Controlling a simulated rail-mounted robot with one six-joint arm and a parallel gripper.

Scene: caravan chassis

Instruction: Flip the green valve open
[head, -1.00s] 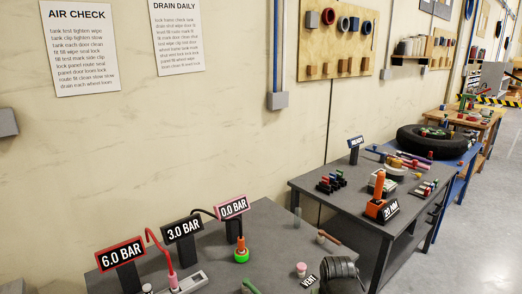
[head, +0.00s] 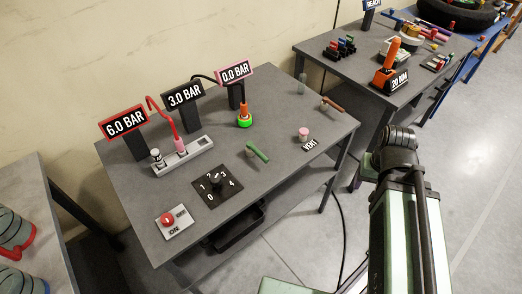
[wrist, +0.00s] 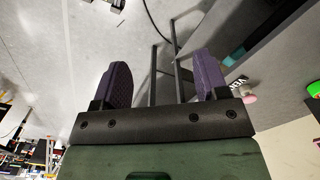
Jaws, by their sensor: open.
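The green valve (head: 257,152) is a short green lever on a small pale base, near the front middle of the grey table in the head view. The lever lies at a slant across the table top. My gripper shows in the wrist view (wrist: 165,85) with two purple-padded fingers wide apart and nothing between them. It is away from the valve, off the table's right side. In the head view my arm stands at the lower right and the fingertips are not visible. A teal piece at the table edge in the wrist view is too small to name surely.
Signs reading 6.0 BAR (head: 124,121), 3.0 BAR (head: 184,95) and 0.0 BAR (head: 235,74) stand at the back. A numbered dial (head: 217,186), a red button (head: 168,219), a pink VENT knob (head: 303,133) and a brown lever (head: 332,103) surround the valve. Clear floor lies right.

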